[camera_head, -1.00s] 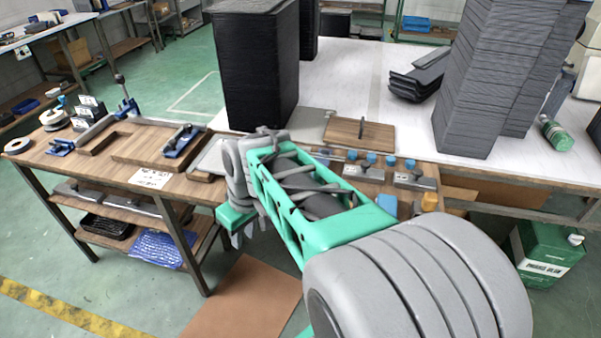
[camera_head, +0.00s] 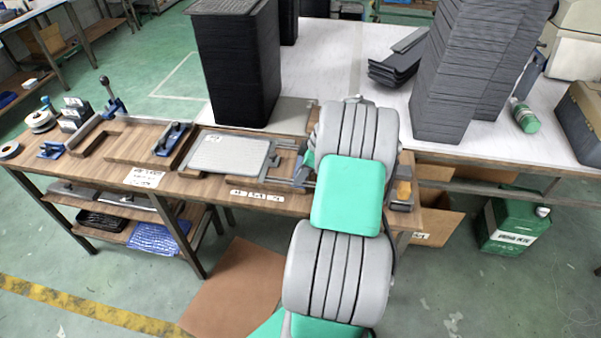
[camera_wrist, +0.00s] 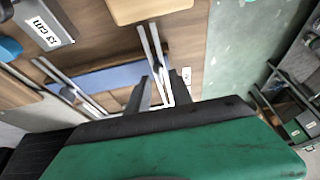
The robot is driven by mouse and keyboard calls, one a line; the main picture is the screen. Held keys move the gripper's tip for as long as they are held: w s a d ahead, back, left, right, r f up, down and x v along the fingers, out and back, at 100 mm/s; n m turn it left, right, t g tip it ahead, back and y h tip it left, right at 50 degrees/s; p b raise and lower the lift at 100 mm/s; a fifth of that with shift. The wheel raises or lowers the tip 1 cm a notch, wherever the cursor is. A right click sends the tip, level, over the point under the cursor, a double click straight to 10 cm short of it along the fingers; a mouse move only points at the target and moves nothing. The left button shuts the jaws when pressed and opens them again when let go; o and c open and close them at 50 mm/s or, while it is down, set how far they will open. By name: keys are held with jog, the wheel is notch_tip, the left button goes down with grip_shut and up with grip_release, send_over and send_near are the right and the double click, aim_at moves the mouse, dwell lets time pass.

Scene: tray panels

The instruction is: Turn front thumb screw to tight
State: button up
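A blue round knob (camera_wrist: 9,47) shows at the left edge of the wrist view, partly cut off. A smaller greyish knob (camera_wrist: 68,93) lies lower, by the metal rails. I cannot tell which, if either, is the front thumb screw. A blue-grey bar (camera_wrist: 108,77) and thin metal rails (camera_wrist: 153,50) lie near the fingers. In the head view my arm hides the gripper and most of this fixture.
A grey labelled block (camera_wrist: 44,22) and a pale wooden block (camera_wrist: 150,9) are near the gripper. On the bench (camera_head: 125,145), a grey plate (camera_head: 230,153) lies left of my arm. Tall black tray stacks (camera_head: 237,65) (camera_head: 478,65) stand behind.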

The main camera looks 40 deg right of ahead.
jog(key=shift+c, duration=0.6)
grip_shut()
